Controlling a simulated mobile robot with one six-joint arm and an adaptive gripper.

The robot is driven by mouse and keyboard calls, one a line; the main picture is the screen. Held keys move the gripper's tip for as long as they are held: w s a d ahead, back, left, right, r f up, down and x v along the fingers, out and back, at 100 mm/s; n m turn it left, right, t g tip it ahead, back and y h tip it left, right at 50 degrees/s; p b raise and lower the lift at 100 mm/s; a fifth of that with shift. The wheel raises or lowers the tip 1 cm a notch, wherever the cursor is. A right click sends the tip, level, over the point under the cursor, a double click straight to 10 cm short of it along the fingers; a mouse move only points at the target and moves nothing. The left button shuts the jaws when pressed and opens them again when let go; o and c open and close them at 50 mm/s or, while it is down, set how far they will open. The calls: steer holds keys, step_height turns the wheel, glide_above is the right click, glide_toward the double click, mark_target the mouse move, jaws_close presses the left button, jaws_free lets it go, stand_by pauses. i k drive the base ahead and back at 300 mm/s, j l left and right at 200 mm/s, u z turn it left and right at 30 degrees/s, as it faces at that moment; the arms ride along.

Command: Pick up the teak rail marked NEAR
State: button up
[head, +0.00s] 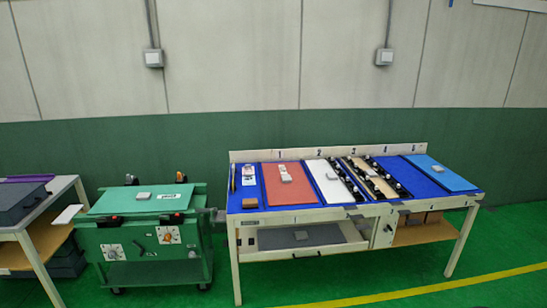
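A long white-framed table (300,217) with a blue top stands in the middle and right. A brown, wood-coloured strip (378,184) lies on it right of centre, between dark rows of black clip-like parts (347,182). It may be a teak rail, but the picture is too small to read any NEAR marking. A small grey block rests on or against the strip. My gripper is not in view.
A red panel (279,192), a white panel (329,192) and a light-blue panel (440,176) lie on the table. A green cart (110,208) stands to its left, and a grey bench (50,190) at far left. Green floor (400,285) in front is clear.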

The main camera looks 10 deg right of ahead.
mark_target(374, 190)
steer(key=i+j+z, duration=0.1)
steer(key=i+z, duration=0.2)
steer(key=i, duration=0.2)
steer(key=i+j+z, duration=0.2)
steer(key=i+z, duration=0.15)
steer(key=i, duration=0.15)
steer(key=i+j+z, duration=0.3)
steer(key=i+l+u, duration=0.3)
steer(key=i+l, duration=0.65)
steer(key=i, duration=0.45)
steer(key=i+l+u, duration=0.3)
steer(key=i+l, duration=1)
